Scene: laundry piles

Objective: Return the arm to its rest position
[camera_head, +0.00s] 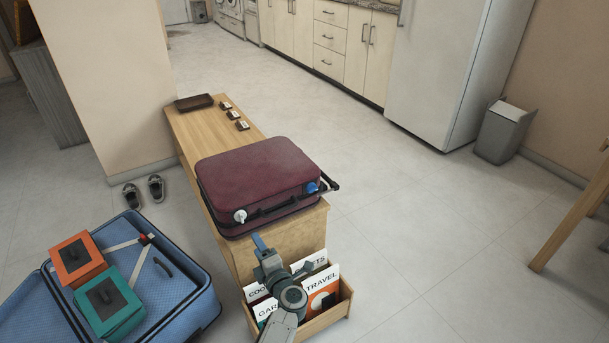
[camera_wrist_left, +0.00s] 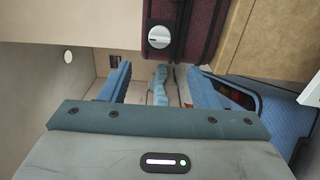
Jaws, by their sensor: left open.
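My left gripper (camera_head: 281,256) is open and empty in the head view, held above the file box at the near end of the bench, just in front of the maroon suitcase. My left arm reaches up to it from the bottom edge. In the left wrist view the blue fingers of the gripper (camera_wrist_left: 160,82) are spread, with nothing clearly held between them. The maroon suitcase (camera_head: 258,172) lies closed on the wooden bench (camera_head: 194,126). Its edge and a round white latch also show in the left wrist view (camera_wrist_left: 188,30). My right gripper is in neither view.
The wooden box (camera_head: 340,306) holds several labelled folders. An open blue suitcase (camera_head: 205,313) on the floor holds an orange box (camera_head: 77,257) and a teal box (camera_head: 110,300). A dark tray (camera_head: 195,102) sits at the bench's far end.

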